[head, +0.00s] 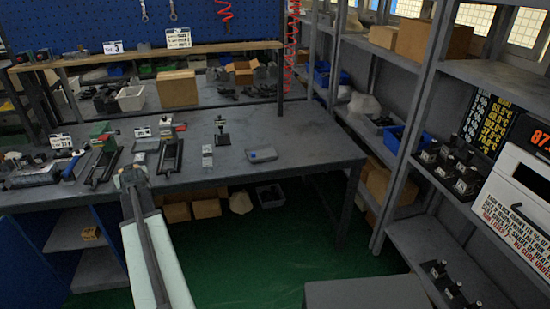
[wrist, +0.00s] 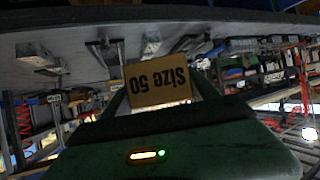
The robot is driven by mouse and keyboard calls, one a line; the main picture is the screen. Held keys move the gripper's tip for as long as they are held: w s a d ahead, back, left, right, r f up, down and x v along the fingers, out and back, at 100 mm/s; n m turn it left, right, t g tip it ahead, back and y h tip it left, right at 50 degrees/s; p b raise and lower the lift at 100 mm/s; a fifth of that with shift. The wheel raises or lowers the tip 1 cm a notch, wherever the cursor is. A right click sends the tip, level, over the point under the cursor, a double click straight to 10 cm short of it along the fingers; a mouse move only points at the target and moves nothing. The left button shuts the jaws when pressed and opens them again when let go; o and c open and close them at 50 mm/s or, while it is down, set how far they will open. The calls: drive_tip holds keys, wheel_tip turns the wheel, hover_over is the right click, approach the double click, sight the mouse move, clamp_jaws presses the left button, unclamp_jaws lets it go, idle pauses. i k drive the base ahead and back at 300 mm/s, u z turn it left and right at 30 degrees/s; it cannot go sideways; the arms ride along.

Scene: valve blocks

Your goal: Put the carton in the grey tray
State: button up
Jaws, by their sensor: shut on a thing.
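My gripper (wrist: 160,88) is shut on a tan carton (wrist: 158,80), whose "Size 50" lettering reads upside down in the wrist view. In the head view my gripper (head: 131,177) is at the far end of my arm, over the front left edge of the workbench; the carton is small and hard to make out there. A shallow grey tray-like thing (head: 262,155) lies on the bench to the right, apart from my gripper. It seems to show in the wrist view too (wrist: 36,56). Its inside is hard to make out.
The workbench (head: 300,150) carries black fixtures (head: 171,155) and a small stack of grey blocks (head: 207,155) between my gripper and the tray. A dark post-like tool (head: 221,132) stands behind. Shelving (head: 405,130) stands at the right. Bare bench lies around the tray.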

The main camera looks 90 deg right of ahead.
sight(266, 155)
drive_tip(key=z, duration=1.55)
drive_tip(key=i, duration=0.7)
drive_tip(key=u, duration=0.05)
